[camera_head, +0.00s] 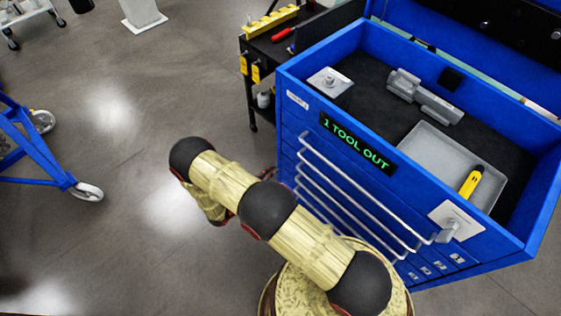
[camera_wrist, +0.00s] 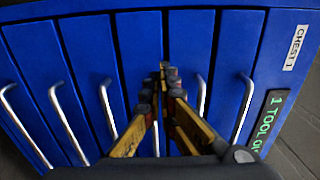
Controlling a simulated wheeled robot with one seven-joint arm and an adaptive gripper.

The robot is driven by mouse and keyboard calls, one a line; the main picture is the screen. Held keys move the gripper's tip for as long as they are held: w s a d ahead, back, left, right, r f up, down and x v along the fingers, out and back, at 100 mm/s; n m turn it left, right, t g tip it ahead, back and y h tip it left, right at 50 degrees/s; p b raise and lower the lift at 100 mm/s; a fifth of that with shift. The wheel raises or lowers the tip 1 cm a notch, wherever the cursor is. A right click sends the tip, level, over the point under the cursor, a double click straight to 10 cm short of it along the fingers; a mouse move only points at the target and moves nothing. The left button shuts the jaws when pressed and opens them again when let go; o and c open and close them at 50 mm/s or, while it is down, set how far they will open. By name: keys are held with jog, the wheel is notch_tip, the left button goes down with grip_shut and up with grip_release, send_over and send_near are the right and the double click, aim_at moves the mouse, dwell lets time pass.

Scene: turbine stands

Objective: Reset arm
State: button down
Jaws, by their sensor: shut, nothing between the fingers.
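My gripper (camera_wrist: 165,85) is shut and empty in the wrist view, its yellow and black fingers meeting in front of the blue drawer fronts. In the head view my arm (camera_head: 225,183) reaches out in front of the tool chest, bent at the elbow, and mostly hides the gripper behind it. The blue tool chest (camera_head: 291,125) stands to the right of the arm, with its drawers closed. Whether the fingers touch a drawer front I cannot tell.
The chest's display (camera_head: 357,143) reads "1 TOOL OUT". Its open top holds a grey tray (camera_head: 425,150) with a yellow tool (camera_head: 471,181). Silver handles (camera_head: 350,180) stick out from the drawers. A black cart (camera_head: 262,55) stands behind; a blue wheeled stand (camera_head: 40,150) is left. Floor between is clear.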

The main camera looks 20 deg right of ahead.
jog(key=shift+v, duration=1.55)
